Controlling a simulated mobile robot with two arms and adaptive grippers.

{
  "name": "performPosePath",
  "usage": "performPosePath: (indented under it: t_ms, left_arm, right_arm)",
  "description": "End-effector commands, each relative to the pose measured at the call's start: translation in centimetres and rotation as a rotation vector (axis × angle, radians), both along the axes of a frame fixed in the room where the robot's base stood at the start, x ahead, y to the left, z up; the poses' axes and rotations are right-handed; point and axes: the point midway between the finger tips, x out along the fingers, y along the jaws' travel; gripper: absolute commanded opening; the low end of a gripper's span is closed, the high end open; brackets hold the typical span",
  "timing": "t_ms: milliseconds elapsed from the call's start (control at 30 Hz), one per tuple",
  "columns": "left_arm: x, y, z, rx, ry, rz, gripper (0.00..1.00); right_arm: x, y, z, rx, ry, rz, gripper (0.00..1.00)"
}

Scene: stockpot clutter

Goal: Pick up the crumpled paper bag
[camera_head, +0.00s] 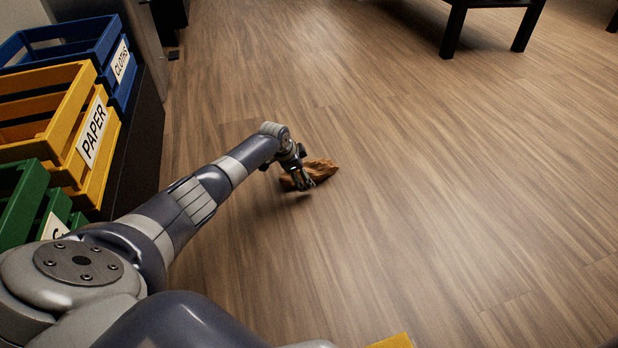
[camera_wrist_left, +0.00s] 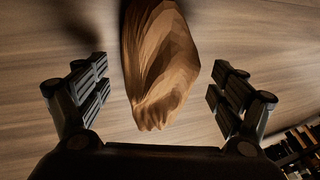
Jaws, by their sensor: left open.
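The crumpled paper bag (camera_head: 321,170) is brown and lies on the wooden floor near the middle of the head view, partly hidden behind my left gripper (camera_head: 301,181). In the left wrist view the bag (camera_wrist_left: 160,65) is at the top centre, its narrower end pointing down between the fingers. My left gripper (camera_wrist_left: 155,100) is open, with one finger pair on each side of the bag and a visible gap to each. The bag's far end runs out of the top of the wrist view. My right gripper is not in view.
At the left stand slatted crates: a blue one (camera_head: 122,93) labelled CLOTHS, a yellow one (camera_head: 106,165) labelled PAPER and a green one (camera_head: 22,207). A black-legged table (camera_head: 453,30) stands at the top right. The floor (camera_head: 450,190) right of the bag is clear.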

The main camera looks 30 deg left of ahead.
Motion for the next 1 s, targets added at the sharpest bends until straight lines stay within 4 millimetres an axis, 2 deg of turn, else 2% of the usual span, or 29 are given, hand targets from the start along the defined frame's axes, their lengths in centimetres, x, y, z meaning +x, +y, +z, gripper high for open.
performPosePath:
  t_ms: [67,333,367,567,1000]
  left_arm:
    - [0.24,-0.03,-0.36,0.000,-0.002,0.000,0.88]
    - [0.27,-0.04,-0.30,-0.001,-0.001,0.000,0.88]
    - [0.27,-0.05,-0.30,-0.001,-0.001,0.000,0.86]
    - [0.26,-0.05,-0.32,-0.001,-0.001,0.000,0.40]
    - [0.25,-0.05,-0.03,-0.001,-0.001,0.001,0.40]
  right_arm:
    - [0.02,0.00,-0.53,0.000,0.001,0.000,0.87]
    - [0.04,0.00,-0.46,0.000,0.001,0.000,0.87]
    - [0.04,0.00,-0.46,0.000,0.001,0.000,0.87]
    - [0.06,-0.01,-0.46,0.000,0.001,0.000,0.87]
    - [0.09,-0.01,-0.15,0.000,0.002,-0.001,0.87]
